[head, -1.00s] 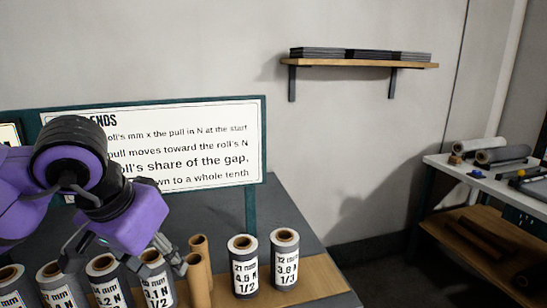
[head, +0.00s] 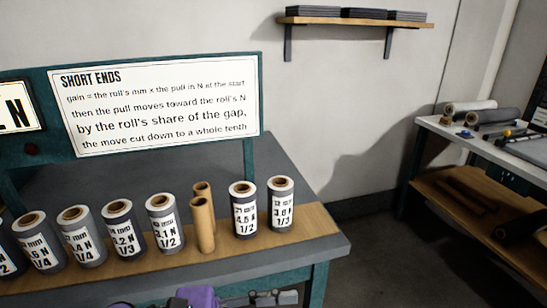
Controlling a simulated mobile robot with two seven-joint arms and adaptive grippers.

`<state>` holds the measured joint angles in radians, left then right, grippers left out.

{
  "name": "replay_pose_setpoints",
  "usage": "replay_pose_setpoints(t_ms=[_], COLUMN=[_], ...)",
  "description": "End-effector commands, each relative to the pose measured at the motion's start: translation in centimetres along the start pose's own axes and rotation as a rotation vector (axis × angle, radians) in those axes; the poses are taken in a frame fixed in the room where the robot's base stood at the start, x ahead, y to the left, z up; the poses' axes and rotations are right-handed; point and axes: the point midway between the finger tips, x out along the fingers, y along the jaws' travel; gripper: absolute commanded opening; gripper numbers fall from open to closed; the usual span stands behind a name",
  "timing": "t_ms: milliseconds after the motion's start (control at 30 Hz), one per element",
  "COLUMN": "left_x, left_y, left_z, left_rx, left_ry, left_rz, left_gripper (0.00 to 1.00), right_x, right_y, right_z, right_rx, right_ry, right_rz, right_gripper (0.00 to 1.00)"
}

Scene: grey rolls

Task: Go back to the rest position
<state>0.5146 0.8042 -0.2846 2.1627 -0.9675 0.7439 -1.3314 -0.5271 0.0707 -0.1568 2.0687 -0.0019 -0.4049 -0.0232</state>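My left gripper (head: 268,298) shows only in part at the bottom edge of the head view, in front of the bench and below its front edge. A purple part of my arm (head: 197,297) is beside it. The fingers are cut off by the frame, so I cannot tell whether they are open or shut. My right gripper is not in view. Several grey labelled rolls, such as the one marked 3.1 N (head: 162,226), stand upright in a row on the bench's wooden strip (head: 318,221).
Two bare brown tubes (head: 203,222) stand among the rolls. A "SHORT ENDS" sign (head: 160,112) stands behind them. A wall shelf (head: 355,22) holds flat stacks. A side table (head: 470,142) at right carries lying rolls. Floor between bench (head: 330,247) and table is clear.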

Motion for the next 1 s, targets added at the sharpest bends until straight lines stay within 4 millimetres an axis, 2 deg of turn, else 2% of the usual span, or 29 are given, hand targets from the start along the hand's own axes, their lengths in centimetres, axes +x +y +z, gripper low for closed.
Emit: replay_pose_setpoints(t_ms=[33,67,167,233,333,467,500,567,633,667,700,767,833,867,900,1000], left_x=[-0.8,-1.4,-4.9,-8.2,-13.1,-18.3,-19.6,-21.5,-23.2,-23.8,-24.5,-25.3,-25.9,-25.9,-25.6,-25.2], left_y=[0.8,1.4,3.5,4.1,3.3,-0.7,-2.3,-5.3,-9.2,-11.1,-13.6,-17.6,-22.5,-23.4,-22.3,-21.6], left_z=[-0.9,-1.4,-4.7,-8.5,-14.5,-22.0,-24.1,-27.2,-30.4,-31.7,-33.2,-35.2,-37.1,-36.9,-34.6,-31.1], left_rx=[-0.241,-0.381,-0.846,-1.166,-1.549,-1.932,-2.029,-2.16,-2.289,2.321,2.185,1.988,1.76,1.709,1.747,1.765], left_ry=[-0.107,-0.169,-0.394,-0.57,-0.82,-1.148,-1.253,-1.418,-1.62,1.7,1.68,1.652,1.618,1.612,1.621,1.63], left_rz=[0.117,0.183,0.405,0.56,0.753,0.964,1.024,1.11,1.206,-1.236,-1.184,-1.109,-1.02,-0.993,-0.992,-0.976], left_gripper=[0.38,0.38,0.38,0.38,0.38,0.38,0.38,0.38,0.38,0.38,0.38,0.38,0.38,0.38,0.38,0.38], right_x=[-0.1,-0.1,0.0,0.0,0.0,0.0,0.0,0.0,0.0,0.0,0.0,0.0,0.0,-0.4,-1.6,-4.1], right_y=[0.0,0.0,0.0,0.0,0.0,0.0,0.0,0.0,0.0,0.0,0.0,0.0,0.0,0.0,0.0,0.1], right_z=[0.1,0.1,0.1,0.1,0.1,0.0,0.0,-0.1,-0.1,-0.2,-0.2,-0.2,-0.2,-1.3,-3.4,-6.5], right_rx=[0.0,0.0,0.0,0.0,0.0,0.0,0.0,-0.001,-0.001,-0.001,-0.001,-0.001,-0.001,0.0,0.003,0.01], right_ry=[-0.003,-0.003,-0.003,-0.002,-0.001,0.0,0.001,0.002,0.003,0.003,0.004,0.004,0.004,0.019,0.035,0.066], right_rz=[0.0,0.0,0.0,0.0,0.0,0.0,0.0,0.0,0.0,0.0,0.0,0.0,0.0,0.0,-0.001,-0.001], right_gripper=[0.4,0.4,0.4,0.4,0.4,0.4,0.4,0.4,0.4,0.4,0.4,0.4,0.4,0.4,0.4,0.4])
